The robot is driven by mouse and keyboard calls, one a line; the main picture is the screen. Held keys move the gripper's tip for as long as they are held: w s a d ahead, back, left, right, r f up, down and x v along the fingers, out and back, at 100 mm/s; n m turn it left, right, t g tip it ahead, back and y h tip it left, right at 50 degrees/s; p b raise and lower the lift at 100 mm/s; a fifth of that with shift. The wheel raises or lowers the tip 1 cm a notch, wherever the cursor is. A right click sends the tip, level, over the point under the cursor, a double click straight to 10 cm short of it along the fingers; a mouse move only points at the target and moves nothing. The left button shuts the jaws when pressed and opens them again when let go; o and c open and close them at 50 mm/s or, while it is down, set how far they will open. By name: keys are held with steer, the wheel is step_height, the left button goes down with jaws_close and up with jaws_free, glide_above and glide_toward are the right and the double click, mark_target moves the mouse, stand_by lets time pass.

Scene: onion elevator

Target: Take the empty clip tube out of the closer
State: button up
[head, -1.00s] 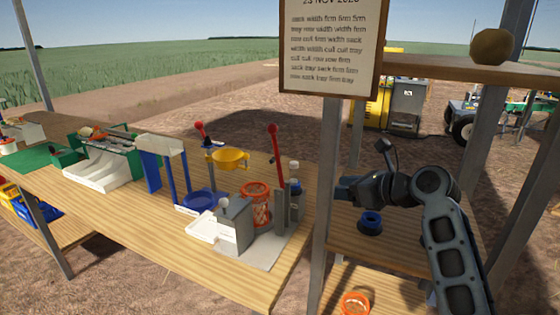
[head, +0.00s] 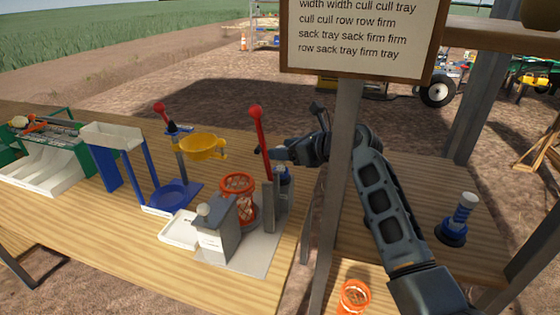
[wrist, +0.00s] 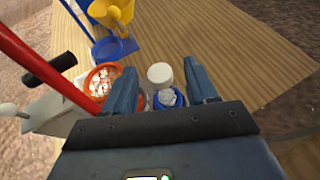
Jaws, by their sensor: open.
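The closer (head: 219,240) is a grey device on a pale base plate, with an upright red lever (head: 257,135). The clip tube (wrist: 160,73) shows a white top above a blue part in the wrist view. In the head view its blue and white body (head: 283,182) stands just right of the lever post, its top hidden by my gripper (head: 268,152). In the wrist view my gripper (wrist: 159,72) is open, its fingers either side of the tube's top. I cannot tell whether the fingers touch it, or whether the tube is empty.
An orange mesh basket (head: 238,184) with white contents stands left of the lever. A blue stand (head: 452,231) holding a white-and-blue tube (head: 465,206) is on the right shelf. A grey post (head: 343,185) and a sign (head: 360,40) stand near my arm.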

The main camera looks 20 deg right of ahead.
steer(key=shift+x, duration=0.9)
steer(key=c, duration=1)
steer(key=shift+c, duration=0.2)
